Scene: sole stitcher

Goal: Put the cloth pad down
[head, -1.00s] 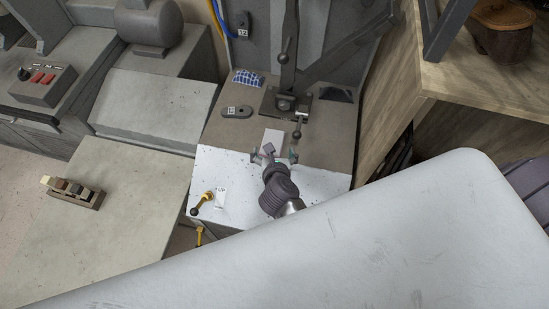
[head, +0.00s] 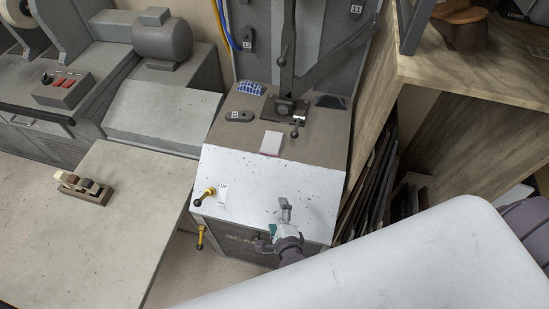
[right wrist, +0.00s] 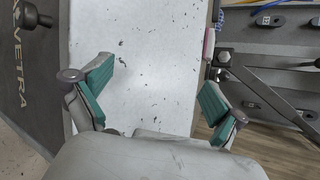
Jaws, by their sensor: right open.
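A pale, flat pad (head: 271,143), probably the cloth pad, lies on the brown upper deck of the machine, near the edge where the white sloping panel (head: 265,182) begins. In the right wrist view, a small pinkish-white piece (right wrist: 209,43) at the panel's edge looks like the same pad. My right gripper (head: 277,236) is at the panel's lower front edge, well apart from the pad. In the right wrist view its teal-padded fingers (right wrist: 158,92) are spread with nothing between them. My left gripper is not in view.
A blue checked cloth piece (head: 250,88) and a dark oval tag (head: 239,116) lie farther back on the deck, beside the lever's base (head: 285,108). A yellow-collared lever (head: 204,197) stands at the panel's left. A wooden shelf (head: 470,75) stands at right.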

